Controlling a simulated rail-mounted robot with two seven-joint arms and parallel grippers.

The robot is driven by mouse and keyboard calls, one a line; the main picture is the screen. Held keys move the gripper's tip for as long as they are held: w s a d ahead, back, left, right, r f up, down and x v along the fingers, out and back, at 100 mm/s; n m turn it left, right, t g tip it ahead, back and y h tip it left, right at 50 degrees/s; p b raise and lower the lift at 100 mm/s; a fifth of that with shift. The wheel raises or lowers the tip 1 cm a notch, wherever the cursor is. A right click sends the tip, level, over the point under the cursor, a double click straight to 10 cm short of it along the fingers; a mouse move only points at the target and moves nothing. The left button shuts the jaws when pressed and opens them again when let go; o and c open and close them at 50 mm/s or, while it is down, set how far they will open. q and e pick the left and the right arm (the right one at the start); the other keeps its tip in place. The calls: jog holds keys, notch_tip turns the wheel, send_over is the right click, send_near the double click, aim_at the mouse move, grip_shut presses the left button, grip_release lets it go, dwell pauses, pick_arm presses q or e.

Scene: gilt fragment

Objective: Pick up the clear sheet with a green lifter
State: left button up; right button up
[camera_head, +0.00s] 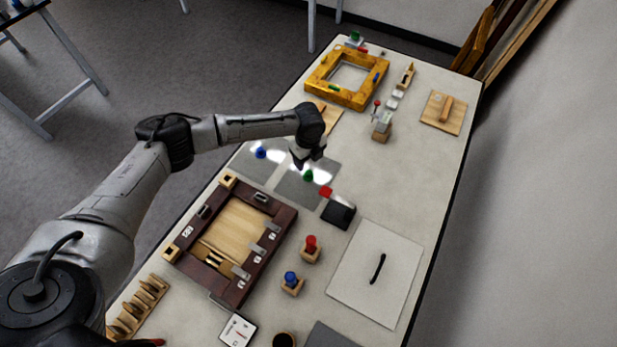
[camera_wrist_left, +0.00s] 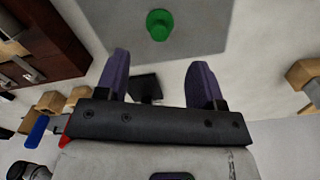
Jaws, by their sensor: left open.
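The green lifter (camera_head: 308,175) is a small knob on a clear, greyish sheet (camera_head: 294,192) lying flat on the table. In the left wrist view the green lifter (camera_wrist_left: 159,25) stands near the top, on the sheet (camera_wrist_left: 205,35). My left gripper (camera_head: 309,161) is open and empty, close to the green lifter in the head view. In the left wrist view the lifter shows beyond the spread purple fingers (camera_wrist_left: 158,72), not between them. A second clear sheet with a blue lifter (camera_head: 261,153) lies to the left. My right gripper is not in view.
A dark wooden frame (camera_head: 266,262) lies in front of the sheets. Red (camera_head: 311,244) and blue (camera_head: 291,281) knobs on wooden blocks stand nearer. A gilt frame (camera_head: 375,88) lies at the back.

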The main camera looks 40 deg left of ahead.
aim_at(308, 172)
pick_arm(q)
jog(key=shift+f, duration=4.1)
jog(key=shift+c, duration=0.3)
grip_shut()
